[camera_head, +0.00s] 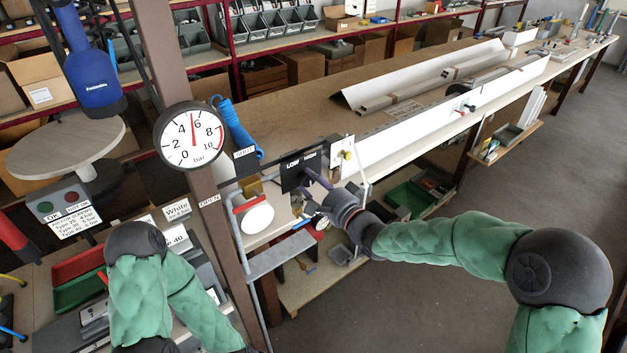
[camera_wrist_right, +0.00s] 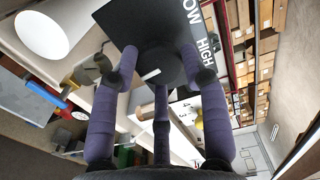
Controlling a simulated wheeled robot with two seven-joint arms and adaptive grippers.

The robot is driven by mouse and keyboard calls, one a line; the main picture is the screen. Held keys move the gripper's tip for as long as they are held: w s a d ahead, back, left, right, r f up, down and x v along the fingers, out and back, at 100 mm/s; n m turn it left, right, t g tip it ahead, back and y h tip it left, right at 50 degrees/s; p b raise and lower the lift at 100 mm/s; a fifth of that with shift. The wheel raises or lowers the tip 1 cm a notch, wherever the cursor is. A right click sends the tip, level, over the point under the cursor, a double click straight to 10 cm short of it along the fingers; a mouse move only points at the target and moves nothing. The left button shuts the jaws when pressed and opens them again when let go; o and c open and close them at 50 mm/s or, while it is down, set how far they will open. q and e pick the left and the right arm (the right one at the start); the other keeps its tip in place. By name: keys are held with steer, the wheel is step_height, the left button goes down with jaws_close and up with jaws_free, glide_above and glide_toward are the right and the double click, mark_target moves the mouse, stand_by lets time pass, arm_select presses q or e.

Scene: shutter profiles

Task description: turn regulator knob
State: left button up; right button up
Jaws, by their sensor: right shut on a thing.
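The regulator knob (camera_wrist_right: 160,68) is a dark round knob with a white mark, in front of a black plate (camera_wrist_right: 130,20) lettered LOW and HIGH. The plate also shows in the head view (camera_head: 291,174). My right gripper (camera_head: 315,190) is at the plate, and its purple-padded fingers (camera_wrist_right: 160,75) are closed around the knob in the wrist view. In the head view the fingers hide most of the knob. A round pressure gauge (camera_head: 182,146) on a brown post has its needle between 4 and 6 bar. My left gripper is out of view; only my left arm shows.
A white disc (camera_head: 257,218) and a grey bracket (camera_head: 280,255) are left of and below the right gripper. The brown post (camera_head: 160,50) stands between my arms. A long bench (camera_head: 300,105) with white profiles stretches behind. The floor (camera_head: 400,300) at right is clear.

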steer(key=shift+w+d+r+m, duration=0.25)
steer(key=shift+r+m, duration=0.2)
steer(key=shift+m, duration=0.25)
steer(key=o, duration=1.1)
steer(key=shift+c, duration=0.2)
steer(key=shift+o, duration=0.3)
steer(key=shift+d+f, duration=0.1)
steer(key=shift+f, duration=0.15)
steer(key=shift+s+f, duration=0.1)
steer(key=shift+s, duration=0.05)
steer(key=v, duration=1.1)
steer(key=shift+s+d, duration=0.15)
steer(key=shift+s, duration=0.25)
